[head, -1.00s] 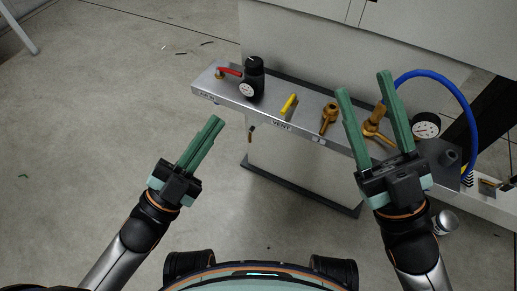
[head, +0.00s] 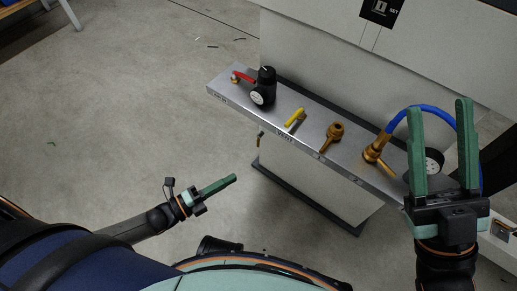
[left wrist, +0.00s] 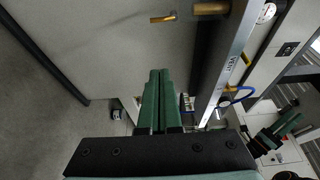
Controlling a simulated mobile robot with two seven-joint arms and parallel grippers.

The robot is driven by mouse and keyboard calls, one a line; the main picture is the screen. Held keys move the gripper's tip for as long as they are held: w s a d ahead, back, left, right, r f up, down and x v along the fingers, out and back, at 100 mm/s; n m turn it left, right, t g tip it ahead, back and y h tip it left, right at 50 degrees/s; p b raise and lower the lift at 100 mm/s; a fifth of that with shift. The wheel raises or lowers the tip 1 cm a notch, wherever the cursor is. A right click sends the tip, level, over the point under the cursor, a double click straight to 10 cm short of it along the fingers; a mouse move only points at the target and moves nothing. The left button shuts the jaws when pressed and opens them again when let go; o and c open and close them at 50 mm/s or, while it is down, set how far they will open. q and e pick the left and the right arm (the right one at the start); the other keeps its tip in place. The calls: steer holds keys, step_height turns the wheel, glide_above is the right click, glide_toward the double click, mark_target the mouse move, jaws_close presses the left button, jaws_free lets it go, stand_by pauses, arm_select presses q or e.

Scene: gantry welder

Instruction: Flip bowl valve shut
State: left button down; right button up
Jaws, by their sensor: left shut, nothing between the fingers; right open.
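A steel shelf (head: 225,90) carries a red lever (head: 244,77) at its left end and a yellow lever (head: 295,117) by the VENT label. A small brass-yellow part (head: 260,140) hangs under the shelf's front edge. The left wrist view shows a small yellow lever (left wrist: 163,18) and a brass cylinder (left wrist: 211,8) below the shelf; which part is the bowl valve I cannot tell. My left gripper (head: 234,178) is shut and empty, low in front of the shelf and apart from it. My right gripper (head: 440,106) is open and empty over the shelf's right end.
A black regulator with gauge (head: 265,85) stands beside the red lever. Brass fittings (head: 330,139) (head: 377,148), a blue hose (head: 420,109) and another gauge (head: 433,162) are towards the right. A pale cabinet (head: 320,70) is behind.

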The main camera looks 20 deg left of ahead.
stand_by(0.3)
arm_select(q)
steer(key=w+d+b, duration=0.4)
steer(key=w, duration=0.6)
steer(key=shift+w, duration=0.4)
arm_select(e)
steer(key=f, duration=0.5)
steer(key=shift+a, duration=0.35)
steer(key=shift+w+r, duration=0.1)
